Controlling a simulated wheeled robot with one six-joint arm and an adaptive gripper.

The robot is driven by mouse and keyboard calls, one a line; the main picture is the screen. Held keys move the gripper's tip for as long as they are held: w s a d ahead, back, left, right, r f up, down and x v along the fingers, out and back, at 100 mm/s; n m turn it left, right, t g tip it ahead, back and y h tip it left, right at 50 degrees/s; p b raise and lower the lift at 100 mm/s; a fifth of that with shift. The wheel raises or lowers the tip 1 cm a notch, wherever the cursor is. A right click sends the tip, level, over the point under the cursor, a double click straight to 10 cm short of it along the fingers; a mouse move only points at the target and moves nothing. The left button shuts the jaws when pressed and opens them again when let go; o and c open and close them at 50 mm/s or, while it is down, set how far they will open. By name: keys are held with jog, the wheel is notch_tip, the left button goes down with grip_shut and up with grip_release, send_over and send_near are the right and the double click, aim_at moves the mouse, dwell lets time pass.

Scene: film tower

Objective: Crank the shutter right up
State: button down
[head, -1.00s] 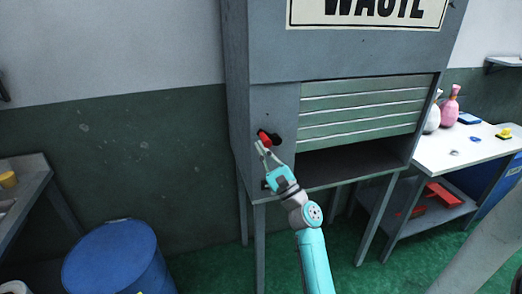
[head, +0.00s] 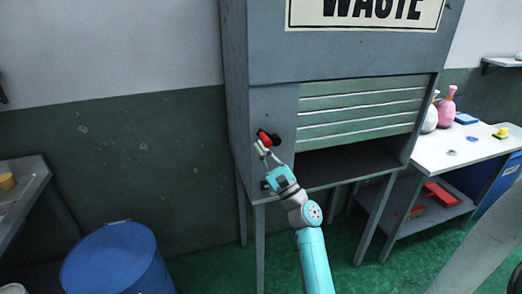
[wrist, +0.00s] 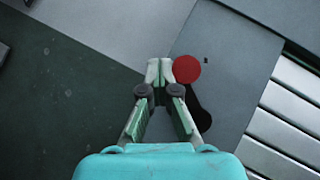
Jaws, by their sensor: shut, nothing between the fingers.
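The shutter (head: 360,112), pale green slats, fills the upper part of the opening in a grey cabinet (head: 272,100); a dark gap shows below it. The crank has a red knob (head: 265,138) and a dark arm on the cabinet's front, left of the shutter. In the wrist view the red knob (wrist: 187,69) is a round disc, with the black crank arm (wrist: 200,110) running down from it. My gripper (head: 259,148) is shut and empty. Its fingertips (wrist: 159,72) are just left of the knob in the wrist view; I cannot tell whether they touch it.
A white table (head: 470,150) with vases stands to the right, with red items on its lower shelf. A blue barrel (head: 118,262) and a grey bench (head: 25,190) are at the left. Green floor shows between the legs.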

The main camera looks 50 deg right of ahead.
jog(key=shift+d+r, duration=0.1)
jog(key=shift+r, duration=0.15)
dwell(2.4)
